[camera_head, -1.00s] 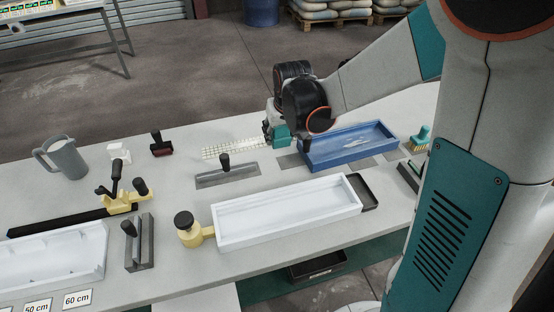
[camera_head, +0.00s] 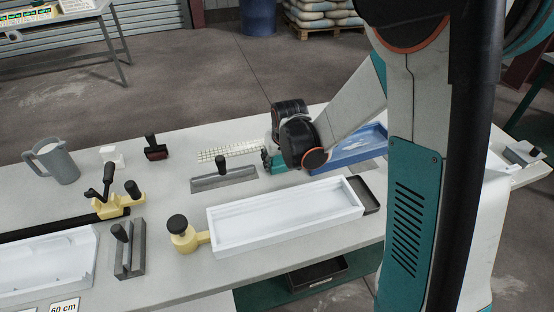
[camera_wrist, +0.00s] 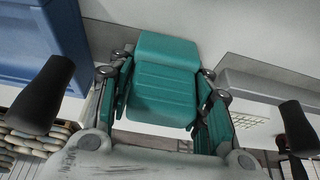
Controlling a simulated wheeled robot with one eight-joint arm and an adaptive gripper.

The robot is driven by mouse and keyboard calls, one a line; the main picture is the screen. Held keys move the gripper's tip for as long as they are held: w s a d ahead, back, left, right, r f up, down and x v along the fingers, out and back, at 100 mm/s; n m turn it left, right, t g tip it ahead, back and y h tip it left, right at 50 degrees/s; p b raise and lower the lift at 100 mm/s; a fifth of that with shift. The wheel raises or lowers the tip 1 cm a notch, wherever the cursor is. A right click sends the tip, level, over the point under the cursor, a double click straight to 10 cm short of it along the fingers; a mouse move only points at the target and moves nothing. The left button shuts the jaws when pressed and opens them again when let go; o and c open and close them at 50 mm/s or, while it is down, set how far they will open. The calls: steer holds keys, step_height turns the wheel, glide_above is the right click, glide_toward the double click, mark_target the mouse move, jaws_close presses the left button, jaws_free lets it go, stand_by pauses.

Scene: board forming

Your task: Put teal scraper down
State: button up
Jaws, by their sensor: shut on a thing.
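My gripper (camera_head: 272,161) is over the table between the grey long-bladed trowel (camera_head: 224,179) and the blue tray (camera_head: 362,146). It is shut on the teal scraper (camera_wrist: 165,80), which sits between its fingers in the wrist view. In the head view only a small teal patch shows at the gripper, so scraper and fingers are hard to tell apart. The scraper looks close to the tabletop; I cannot tell whether it touches. The blue tray's left end is partly hidden behind my wrist.
White mesh (camera_head: 228,153) lies behind the trowel. A white tray (camera_head: 285,215) stands in front, with a yellow black-knobbed tool (camera_head: 183,236) at its left. A grey jug (camera_head: 55,163) stands at far left. Bare tabletop shows between trowel and white tray.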

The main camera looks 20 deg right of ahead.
steer(key=shift+f, duration=0.1)
steer(key=shift+f, duration=0.1)
steer(key=o, duration=0.9)
steer(key=shift+o, duration=0.2)
steer(key=shift+r, duration=0.2)
